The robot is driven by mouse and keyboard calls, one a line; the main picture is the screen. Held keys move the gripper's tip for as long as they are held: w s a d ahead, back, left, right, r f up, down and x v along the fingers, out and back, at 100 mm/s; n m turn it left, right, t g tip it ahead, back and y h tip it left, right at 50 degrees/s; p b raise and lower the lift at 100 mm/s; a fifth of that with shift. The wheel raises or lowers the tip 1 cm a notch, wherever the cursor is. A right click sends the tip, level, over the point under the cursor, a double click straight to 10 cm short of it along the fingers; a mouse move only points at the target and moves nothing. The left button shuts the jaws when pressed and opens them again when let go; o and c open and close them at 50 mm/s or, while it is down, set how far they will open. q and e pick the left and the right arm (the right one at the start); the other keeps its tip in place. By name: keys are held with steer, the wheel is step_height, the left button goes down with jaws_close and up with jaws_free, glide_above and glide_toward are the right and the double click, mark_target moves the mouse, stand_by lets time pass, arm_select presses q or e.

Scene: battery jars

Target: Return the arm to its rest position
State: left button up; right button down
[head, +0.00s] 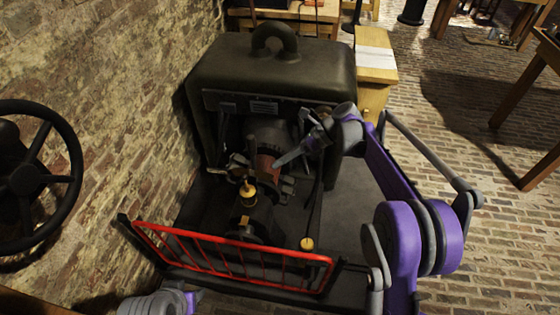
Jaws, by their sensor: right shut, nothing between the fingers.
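My right arm comes in from the lower right with purple and grey links. Its gripper (279,163) reaches in front of the dark green machine (270,75), close to the reddish part in its open front. The grey fingers are together, with nothing seen between them. I cannot tell whether the fingertips touch the machine. A grey and purple piece of my left arm shows at the bottom edge; its gripper is not in view.
A red railing (235,258) stands in front of the machine. A yellow-topped part (248,190) and a yellow knob (307,243) are near my right arm. A black handwheel (30,180) is at the left by the brick wall. Open brick floor (490,240) lies at right.

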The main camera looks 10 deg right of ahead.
steer(key=s+d+f+n+t+h, duration=0.2)
steer(key=s+d+n+h, duration=0.15)
steer(key=s+n, duration=0.6)
steer(key=s+d+f+n+t+h, duration=0.1)
steer(key=s+d+n+t+h, duration=0.2)
steer(key=s+n, duration=0.65)
steer(key=s+d+f+n+t+h, duration=0.15)
steer(key=s+d+n+h, duration=0.3)
steer(key=s, duration=0.85)
arm_select(q)
step_height(320, 180, up, 20)
steer(key=w+p, duration=0.2)
steer(key=p, duration=1.5)
steer(key=shift+f+t, duration=0.25)
steer(key=shift+t, duration=0.15)
arm_select(e)
step_height(320, 180, up, 19)
steer(key=w, duration=0.1)
steer(key=shift+w+a+n, duration=0.4)
steer(key=shift+n, duration=0.05)
arm_select(q)
steer(key=shift+s, duration=0.2)
arm_select(e)
steer(key=shift+s+r, duration=0.15)
